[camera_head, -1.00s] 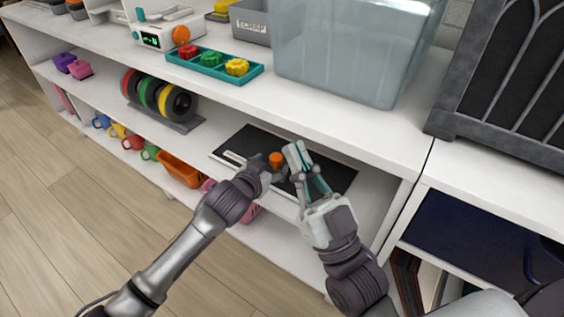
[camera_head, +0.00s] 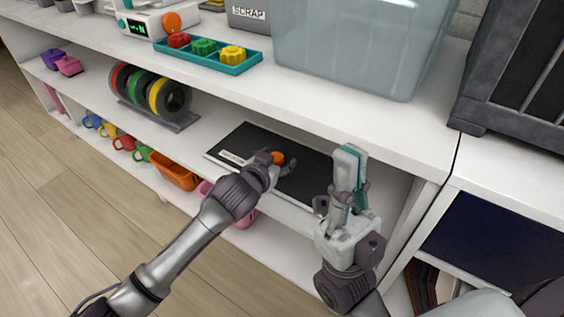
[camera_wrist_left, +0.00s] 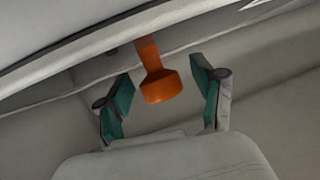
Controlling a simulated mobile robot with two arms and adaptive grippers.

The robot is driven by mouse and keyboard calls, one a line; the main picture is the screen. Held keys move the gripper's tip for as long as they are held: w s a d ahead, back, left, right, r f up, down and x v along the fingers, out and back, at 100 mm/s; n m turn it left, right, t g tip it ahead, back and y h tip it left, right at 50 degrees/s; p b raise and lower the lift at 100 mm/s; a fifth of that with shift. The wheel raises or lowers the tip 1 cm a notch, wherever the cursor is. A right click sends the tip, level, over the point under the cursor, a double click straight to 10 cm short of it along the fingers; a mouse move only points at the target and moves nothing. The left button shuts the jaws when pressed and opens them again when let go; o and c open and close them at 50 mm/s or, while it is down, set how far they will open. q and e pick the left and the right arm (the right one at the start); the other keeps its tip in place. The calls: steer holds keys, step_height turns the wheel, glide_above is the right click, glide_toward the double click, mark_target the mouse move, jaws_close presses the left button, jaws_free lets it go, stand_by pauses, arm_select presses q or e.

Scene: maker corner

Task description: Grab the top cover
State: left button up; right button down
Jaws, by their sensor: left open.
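I cannot tell for sure which thing is the top cover. A flat black panel (camera_head: 308,170) with a pale label lies on the middle shelf. A small orange piece (camera_head: 277,158) shows at my left gripper (camera_head: 282,166), over the panel. In the left wrist view the orange piece (camera_wrist_left: 160,86) has a stem and a wider end. It sits between the teal pads of my left gripper (camera_wrist_left: 162,92), which is open with gaps on both sides. My right gripper (camera_head: 350,165) points up in front of the shelf edge, apart from the panel; its finger gap is hidden.
Spools (camera_head: 150,90) stand left of the panel on the middle shelf. The top shelf holds a teal tray (camera_head: 220,67) of coloured knobs and a clear bin (camera_head: 350,45). The upper shelf overhangs the panel.

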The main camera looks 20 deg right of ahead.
arm_select(q)
jaws_close()
stand_by(0.3)
